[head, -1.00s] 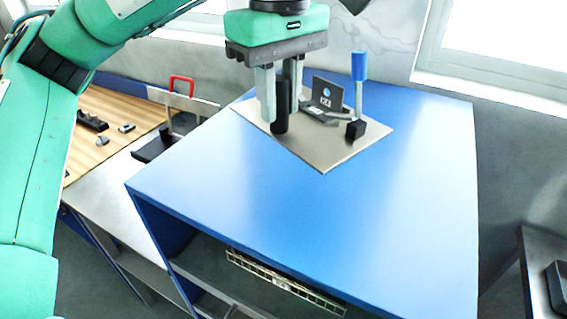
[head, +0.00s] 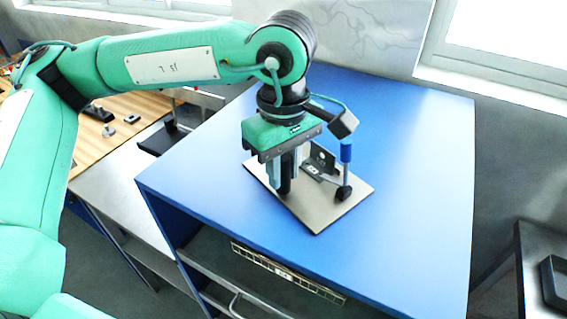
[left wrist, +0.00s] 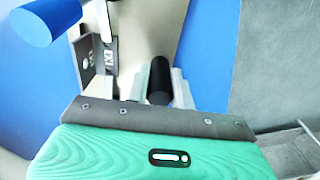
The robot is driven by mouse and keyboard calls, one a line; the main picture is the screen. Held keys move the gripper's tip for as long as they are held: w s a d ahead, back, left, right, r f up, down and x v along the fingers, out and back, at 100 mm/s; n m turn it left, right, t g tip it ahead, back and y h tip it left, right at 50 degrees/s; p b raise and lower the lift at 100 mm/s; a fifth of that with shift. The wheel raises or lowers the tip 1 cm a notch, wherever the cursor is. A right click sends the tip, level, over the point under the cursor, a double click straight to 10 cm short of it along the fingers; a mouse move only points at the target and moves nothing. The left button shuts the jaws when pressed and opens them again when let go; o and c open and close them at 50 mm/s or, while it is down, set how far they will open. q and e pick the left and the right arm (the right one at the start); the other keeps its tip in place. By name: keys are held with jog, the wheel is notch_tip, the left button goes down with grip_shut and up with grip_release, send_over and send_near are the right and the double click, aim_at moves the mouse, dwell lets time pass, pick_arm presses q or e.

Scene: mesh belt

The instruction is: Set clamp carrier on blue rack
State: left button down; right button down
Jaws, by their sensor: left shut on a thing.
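The clamp carrier is a flat grey-beige plate (head: 325,212) with a black post (head: 285,186), a dark angle bracket (head: 321,158) and a blue-handled clamp (head: 346,152). My left gripper (head: 287,180) points down and is shut on the black post. In the left wrist view the post (left wrist: 160,75) stands between the fingers, with the plate (left wrist: 145,28) beyond it. The plate lies flat over the top of the blue rack (head: 415,190), left of its middle. I cannot tell whether it touches the surface. My right gripper is out of view.
A wooden-topped bench (head: 95,150) with small dark parts stands at the left. A wire basket (head: 285,272) sits on the shelf under the blue top. A dark table (head: 540,240) with a black tray is at the right. The rack top's right side is clear.

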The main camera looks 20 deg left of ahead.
pick_arm(q)
jog(key=shift+f, duration=0.1)
jog(key=c, duration=1.2)
grip_release()
notch_tip(320, 180, up, 11)
jog(key=b, duration=0.2)
jog(key=shift+d+r+b, duration=0.1)
jog(key=shift+r+b, duration=0.1)
jog(key=shift+b, duration=0.2)
jog(key=shift+r, duration=0.45)
